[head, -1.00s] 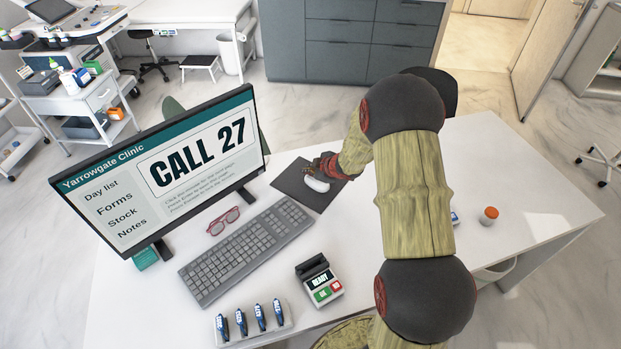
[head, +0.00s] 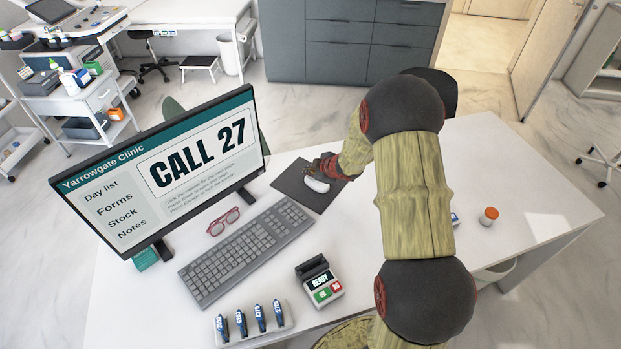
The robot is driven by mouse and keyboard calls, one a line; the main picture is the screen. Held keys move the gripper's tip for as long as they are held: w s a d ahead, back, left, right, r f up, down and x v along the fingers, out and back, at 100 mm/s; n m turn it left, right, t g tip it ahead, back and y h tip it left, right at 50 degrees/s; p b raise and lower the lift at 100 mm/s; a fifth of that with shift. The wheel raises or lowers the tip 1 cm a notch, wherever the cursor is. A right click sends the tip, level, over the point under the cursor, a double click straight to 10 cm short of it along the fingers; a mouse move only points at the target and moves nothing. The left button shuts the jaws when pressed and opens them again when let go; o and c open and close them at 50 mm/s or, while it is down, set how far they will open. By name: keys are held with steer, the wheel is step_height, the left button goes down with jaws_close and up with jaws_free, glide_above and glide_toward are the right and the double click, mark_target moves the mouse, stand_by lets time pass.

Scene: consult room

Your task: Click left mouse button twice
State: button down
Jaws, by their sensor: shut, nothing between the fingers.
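The white mouse (head: 317,185) lies on a dark mouse pad (head: 296,190) to the right of the monitor. My gripper (head: 312,169) is shut and empty, with its fingertips at the far end of the mouse. I cannot tell from this view whether they touch a button or hover just above it. The monitor (head: 160,170) reads "Yarrowgate Clinic" and "CALL 27", with a list of Day list, Forms, Stock and Notes; the small text below is too small to read surely.
A grey keyboard (head: 246,250) and red glasses (head: 223,221) lie in front of the monitor. A card terminal (head: 320,283) reading "READY" and a holder with several blue items (head: 253,322) stand nearer. An orange-capped jar (head: 488,216) stands at the right, where the white desk (head: 540,205) is mostly clear.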

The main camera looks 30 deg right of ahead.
mark_target(309, 179)
steer(key=shift+f, duration=0.1)
steer(key=shift+f, duration=0.3)
steer(key=shift+f+b, duration=0.3)
steer(key=shift+f, duration=0.05)
stand_by(0.5)
steer(key=shift+r, duration=0.2)
steer(key=shift+r+p, duration=0.55)
steer(key=shift+p, duration=0.3)
steer(key=shift+r, duration=0.1)
step_height(309, 179, up, 5)
steer(key=p, duration=0.5)
stand_by(0.6)
